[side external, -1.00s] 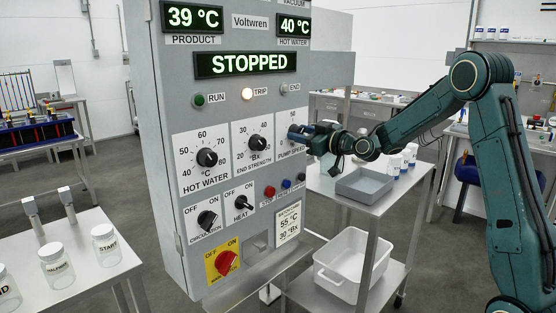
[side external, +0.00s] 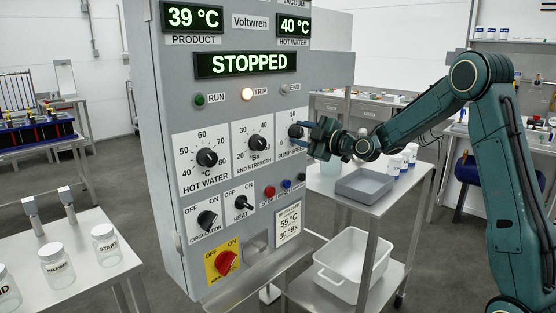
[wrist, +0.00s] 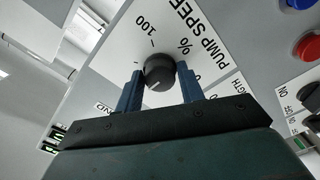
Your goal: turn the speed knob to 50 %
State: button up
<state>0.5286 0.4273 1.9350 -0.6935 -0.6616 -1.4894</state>
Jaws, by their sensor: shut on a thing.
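The pump speed knob (wrist: 160,70) is round and black, on a white plate marked PUMP SPEED (wrist: 195,30) with % and 100. In the side external view the knob (side external: 296,131) sits at the panel's right edge, partly behind my fingers. My gripper (wrist: 160,88) has its two blue fingers on either side of the knob and is shut on it. From the side my gripper (side external: 312,134) reaches in from the right. A faint pointer line shows on the knob's face, but I cannot read its setting. Part of the scale is hidden by my fingers.
The panel display (side external: 250,63) reads STOPPED and the TRIP lamp (side external: 247,94) is lit. The end strength knob (side external: 254,143) is just left. Red and blue buttons (side external: 270,191) lie below. A grey tray (side external: 365,186) stands on a trolley under my arm.

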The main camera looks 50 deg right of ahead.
dwell(0.5)
jog(key=o, duration=1)
jog(key=shift+s, duration=0.15)
jog(key=s, duration=1.3)
jog(key=shift+s, duration=0.3)
